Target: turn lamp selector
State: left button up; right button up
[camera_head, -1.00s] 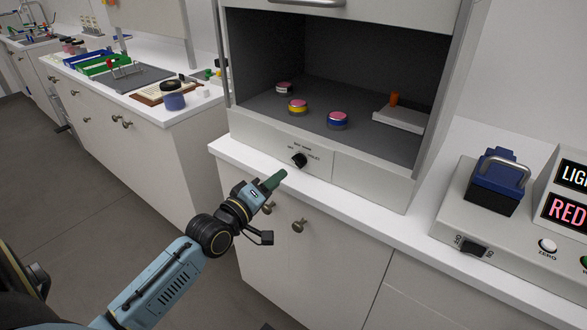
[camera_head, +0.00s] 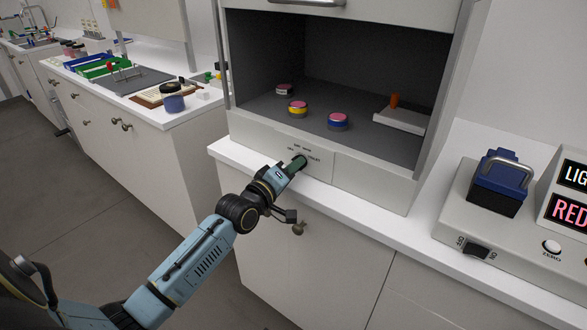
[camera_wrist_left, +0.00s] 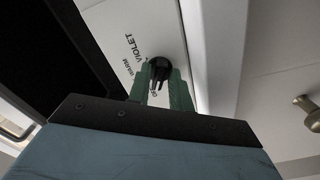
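The lamp selector is a black knob (camera_wrist_left: 160,70) on the pale panel under the cabinet opening. The panel (camera_head: 318,172) shows small lettering, and VIOLET and WARM can be read in the wrist view. My left gripper (camera_head: 299,162) reaches the panel and hides most of the knob in the head view. In the wrist view its green fingers (camera_wrist_left: 161,88) are apart, one on each side of the knob. Narrow gaps seem to show beside the knob's grip, so I see no firm hold. The knob's pointer direction is unclear. My right gripper is out of view.
Jars with pink lids, one yellow-banded (camera_head: 298,108) and one blue (camera_head: 338,121), stand inside the cabinet near a white slab (camera_head: 402,118). A white counter ledge (camera_head: 350,194) runs below the panel. A control box with a blue block (camera_head: 499,180) stands right.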

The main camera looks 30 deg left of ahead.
pick_arm(q)
grip_shut()
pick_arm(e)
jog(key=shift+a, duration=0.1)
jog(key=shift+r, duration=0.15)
pick_arm(q)
jog(key=shift+m+p, duration=0.75)
jog(key=shift+m, duration=0.35)
jog(key=m+p, duration=0.2)
jog(key=m, duration=0.1)
jog(key=shift+m+p, duration=0.4)
jog(key=shift+m, duration=1)
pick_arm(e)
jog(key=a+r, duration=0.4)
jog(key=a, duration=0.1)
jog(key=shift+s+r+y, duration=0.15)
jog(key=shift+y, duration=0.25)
pick_arm(q)
jog(key=shift+f, duration=0.1)
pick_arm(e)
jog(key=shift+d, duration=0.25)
pick_arm(q)
jog(key=shift+o, duration=1.7)
grip_release()
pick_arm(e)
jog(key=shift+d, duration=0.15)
